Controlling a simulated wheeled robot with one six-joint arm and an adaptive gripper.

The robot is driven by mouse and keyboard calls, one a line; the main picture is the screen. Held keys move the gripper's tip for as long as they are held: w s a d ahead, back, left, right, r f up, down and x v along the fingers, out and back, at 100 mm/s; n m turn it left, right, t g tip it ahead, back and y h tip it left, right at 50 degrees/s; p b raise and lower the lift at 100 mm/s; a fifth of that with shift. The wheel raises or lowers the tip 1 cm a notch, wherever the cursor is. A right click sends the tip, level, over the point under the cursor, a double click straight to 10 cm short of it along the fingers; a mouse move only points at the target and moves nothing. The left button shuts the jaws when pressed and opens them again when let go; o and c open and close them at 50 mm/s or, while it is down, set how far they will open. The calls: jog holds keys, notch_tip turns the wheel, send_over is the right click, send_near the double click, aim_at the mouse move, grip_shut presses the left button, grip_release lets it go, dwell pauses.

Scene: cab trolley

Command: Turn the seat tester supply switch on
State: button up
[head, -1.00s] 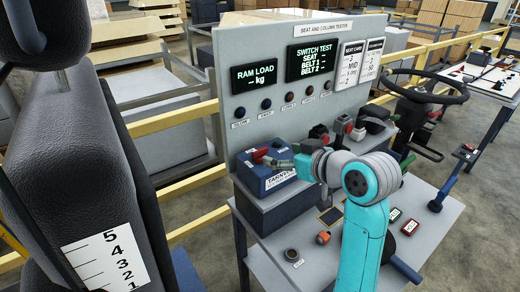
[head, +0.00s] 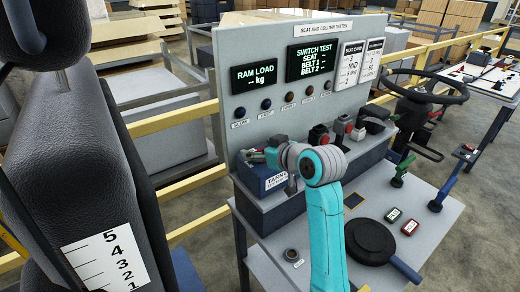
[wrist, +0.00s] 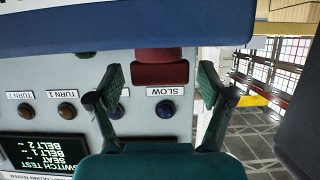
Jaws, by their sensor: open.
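The seat and column tester (head: 325,28) stands at centre, an upright grey panel with a stepped bench in front. A blue box (head: 256,180) with a white label sits at the bench's left end. My gripper (head: 257,157) is at the top of this box in the head view and hides the red part there. In the wrist view, which is upside down, my open gripper (wrist: 160,80) has a red block (wrist: 160,72) between its spread fingers, with the blue box (wrist: 150,25) beyond. Contact cannot be told. No supply label is readable, so I cannot tell which control is the supply switch.
Displays read RAM LOAD (head: 254,76) and SWITCH TEST (head: 312,61), both lit. A black disc (head: 369,241) lies on the lower table. A black seat (head: 90,180) fills the left side.

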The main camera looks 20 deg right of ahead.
jog(key=c, duration=1.2)
jog(key=shift+a+m+h, duration=0.1)
jog(key=shift+m+h, duration=0.2)
jog(key=shift+h, duration=0.1)
jog(key=m+h, duration=0.3)
jog(key=h, duration=0.1)
jog(key=shift+m+t, duration=0.3)
jog(key=shift+t, duration=0.1)
jog(key=m+g+h, duration=0.1)
jog(key=m+h, duration=0.1)
jog(key=h, duration=0.1)
jog(key=m+g+h, duration=0.1)
jog(key=m+h, duration=0.2)
jog(key=m+g+h, duration=0.3)
jog(key=m+h, duration=0.1)
jog(key=shift+m+g, duration=0.3)
jog(key=shift+m, duration=0.1)
jog(key=shift+m+g+h, duration=1)
jog(key=shift+m+g, duration=0.8)
jog(key=shift+m, duration=0.1)
